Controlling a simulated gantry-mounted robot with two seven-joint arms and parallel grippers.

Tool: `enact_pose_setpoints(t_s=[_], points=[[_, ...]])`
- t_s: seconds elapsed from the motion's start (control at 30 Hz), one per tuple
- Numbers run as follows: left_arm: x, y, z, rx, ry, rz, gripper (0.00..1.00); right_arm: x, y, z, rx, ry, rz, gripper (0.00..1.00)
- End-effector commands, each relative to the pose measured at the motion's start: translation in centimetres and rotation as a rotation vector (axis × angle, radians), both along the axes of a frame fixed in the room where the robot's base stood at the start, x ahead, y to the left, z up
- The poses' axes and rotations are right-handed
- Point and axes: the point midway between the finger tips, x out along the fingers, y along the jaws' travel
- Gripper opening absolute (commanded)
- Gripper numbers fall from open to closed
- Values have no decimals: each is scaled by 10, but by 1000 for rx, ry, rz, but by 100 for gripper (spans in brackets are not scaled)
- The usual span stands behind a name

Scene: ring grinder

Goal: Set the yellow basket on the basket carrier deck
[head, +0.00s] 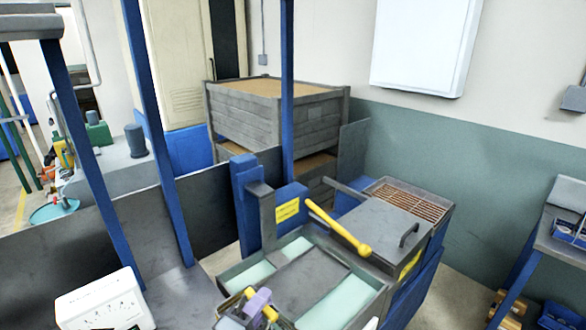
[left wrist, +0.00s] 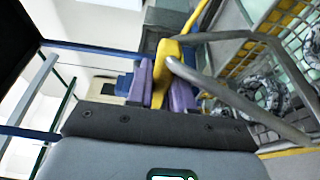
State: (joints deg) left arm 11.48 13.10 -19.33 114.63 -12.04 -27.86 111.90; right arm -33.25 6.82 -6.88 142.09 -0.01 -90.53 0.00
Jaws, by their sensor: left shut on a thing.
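My left gripper (head: 258,300), with purple fingers, is at the bottom edge of the head view. In the left wrist view the left gripper (left wrist: 162,85) is shut on the yellow grip of the basket's grey bar handle. The yellow basket (left wrist: 238,67) has mesh sides and holds several shiny metal rings (left wrist: 265,92). In the head view only a yellow bit near the fingers shows; the rest of the basket is cut off or hidden. A grey flat plate (head: 312,282) between pale green trough areas lies just beyond the gripper; it may be the carrier deck. My right gripper is not in view.
A yellow-gripped lever (head: 338,228) slants over the machine's back edge. A grey lid (head: 385,232) with a handle and a brown grate (head: 410,198) stand behind it. A blue post (head: 245,205) rises at left. A white meter box (head: 104,302) is at lower left.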

Motion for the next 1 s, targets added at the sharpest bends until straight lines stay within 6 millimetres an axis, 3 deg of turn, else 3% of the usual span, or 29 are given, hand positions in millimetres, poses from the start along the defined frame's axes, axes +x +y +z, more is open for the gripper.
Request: enact_pose_setpoints(t_s=[0.17, 0.5, 0.73, 1.0], points=[[-3, 23, 19, -5, -7, 87, 0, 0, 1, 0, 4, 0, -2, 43], [-14, 89, 53, -4, -6, 325, 0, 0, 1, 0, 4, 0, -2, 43], [-22, 119, 65, -4, -4, 427, 0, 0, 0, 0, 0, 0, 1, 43], [-26, 139, 61, -3, -2, 495, 0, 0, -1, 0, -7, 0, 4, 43]])
